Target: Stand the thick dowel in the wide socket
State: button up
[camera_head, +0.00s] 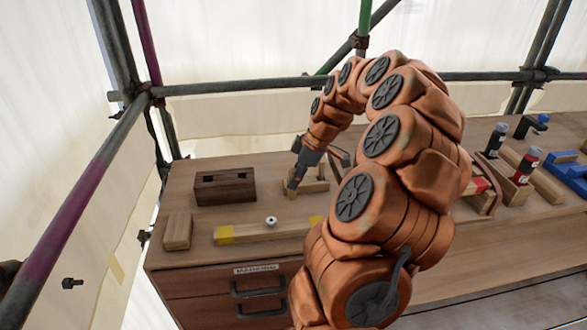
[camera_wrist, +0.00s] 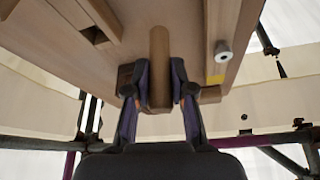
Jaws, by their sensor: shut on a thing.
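The thick dowel (camera_wrist: 160,55) is a plain light-wood rod. In the wrist view it lies between the two fingers of my gripper (camera_wrist: 157,88), which is shut on it. In the head view my gripper (camera_head: 294,187) is low over a small pale wood block (camera_head: 312,186), and the dowel is mostly hidden there. I cannot tell whether the dowel still touches that block. A dark brown block (camera_head: 224,195) with openings in its top stands to the left of my gripper, apart from it. Which opening is the wide socket is not clear.
A long pale beam (camera_head: 262,233) with yellow tape and a grey knob (camera_head: 271,221) lies in front. A small wood block (camera_head: 177,231) sits at the bench's left end. Scaffold poles surround the bench.

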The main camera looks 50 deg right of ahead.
jog(key=w+d+p, duration=0.2)
jog(key=w+d, duration=0.4)
jog(key=shift+f, duration=0.35)
jog(key=shift+w+d+f, duration=0.1)
jog(key=shift+w, duration=0.15)
notch_tip(320, 180, down, 2)
jog(key=shift+f+p, duration=0.25)
jog(key=shift+p, duration=0.5)
jog(key=shift+f, duration=0.5)
jog(key=shift+f, duration=0.15)
jog(key=o, duration=0.9)
